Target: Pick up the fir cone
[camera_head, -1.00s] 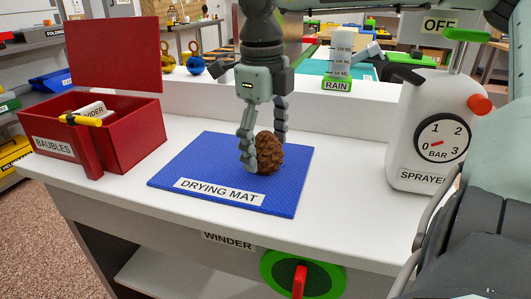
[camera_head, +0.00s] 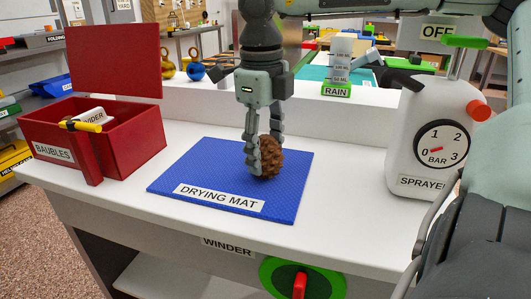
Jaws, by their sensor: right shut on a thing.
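The brown fir cone (camera_head: 271,157) stands on the blue drying mat (camera_head: 190,180), toward the mat's right side. My right gripper (camera_head: 264,155) points down over it, with its fingers shut on the cone. The near finger covers the cone's left part, and the far finger is partly hidden behind the cone. The cone looks to be still at the mat's surface; I cannot tell whether there is a gap under it. My left gripper is not in view.
The red baubles box (camera_head: 137,143) with its raised lid stands at the left. The white sprayer (camera_head: 407,135) stands at the right. A rain gauge (camera_head: 339,70) is behind on the ledge. The green winder (camera_head: 327,281) is on the front below. The mat's left part is clear.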

